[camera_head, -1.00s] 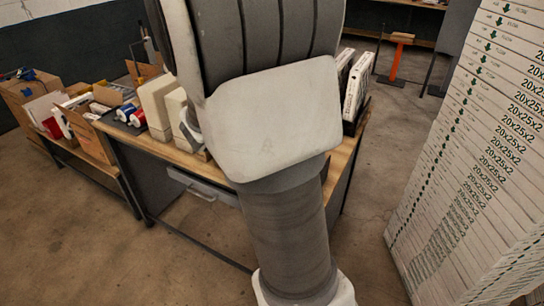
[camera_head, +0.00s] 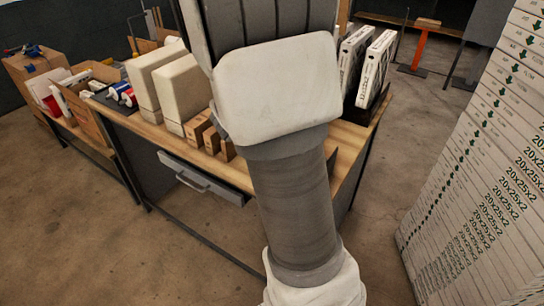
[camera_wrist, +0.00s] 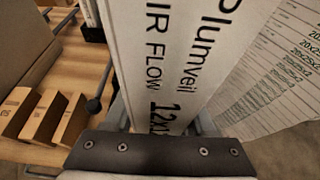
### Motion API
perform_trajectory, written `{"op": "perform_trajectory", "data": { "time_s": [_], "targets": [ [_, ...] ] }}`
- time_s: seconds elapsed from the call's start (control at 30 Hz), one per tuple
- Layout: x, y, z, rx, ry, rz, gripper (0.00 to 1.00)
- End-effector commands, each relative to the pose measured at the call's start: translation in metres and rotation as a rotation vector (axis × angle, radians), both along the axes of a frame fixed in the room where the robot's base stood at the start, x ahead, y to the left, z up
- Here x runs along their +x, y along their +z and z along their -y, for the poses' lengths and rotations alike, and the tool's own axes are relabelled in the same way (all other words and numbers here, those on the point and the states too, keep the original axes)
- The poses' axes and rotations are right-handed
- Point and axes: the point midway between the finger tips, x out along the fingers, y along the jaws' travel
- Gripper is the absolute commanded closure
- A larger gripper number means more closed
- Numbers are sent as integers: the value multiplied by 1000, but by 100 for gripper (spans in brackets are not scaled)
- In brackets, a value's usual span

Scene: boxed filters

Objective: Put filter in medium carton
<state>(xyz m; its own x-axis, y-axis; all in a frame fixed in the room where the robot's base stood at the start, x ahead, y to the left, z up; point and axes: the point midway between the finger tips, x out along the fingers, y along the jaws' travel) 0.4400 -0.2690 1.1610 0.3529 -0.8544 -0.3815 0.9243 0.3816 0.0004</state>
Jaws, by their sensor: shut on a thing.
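A white filter (camera_wrist: 165,60) printed "Plumveil AIR FLOW 12x12" fills the middle of the wrist view. My gripper (camera_wrist: 160,118) is shut on it, with a finger along each side, and holds it in front of the wrist. In the head view my own arm hides the gripper and the held filter. Open brown cartons stand at the left: one on the low bench (camera_head: 92,122) and one behind the table (camera_head: 160,42). I cannot tell which carton is the medium one.
Small brown boxes (camera_head: 200,128) and cream blocks (camera_head: 182,90) stand on the wooden table (camera_head: 345,145). More white filters (camera_head: 375,68) stand in a black rack at its right end. A tall filter stack (camera_head: 480,190) rises at the right. The floor between is clear.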

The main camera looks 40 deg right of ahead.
Motion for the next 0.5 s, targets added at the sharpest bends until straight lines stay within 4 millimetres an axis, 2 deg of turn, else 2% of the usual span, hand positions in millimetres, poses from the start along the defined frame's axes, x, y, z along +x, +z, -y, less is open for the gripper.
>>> {"op": "perform_trajectory", "data": {
  "time_s": [0.03, 0.17, 0.4, 0.5],
  "targets": [
    [0, -11, 0, -2, 1, -1, 100],
    [0, -22, 0, -1, 0, 0, 100],
    [-1, -66, 0, -1, 0, -6, 100],
    [0, -77, 0, -2, 0, -2, 100]
  ]
}}
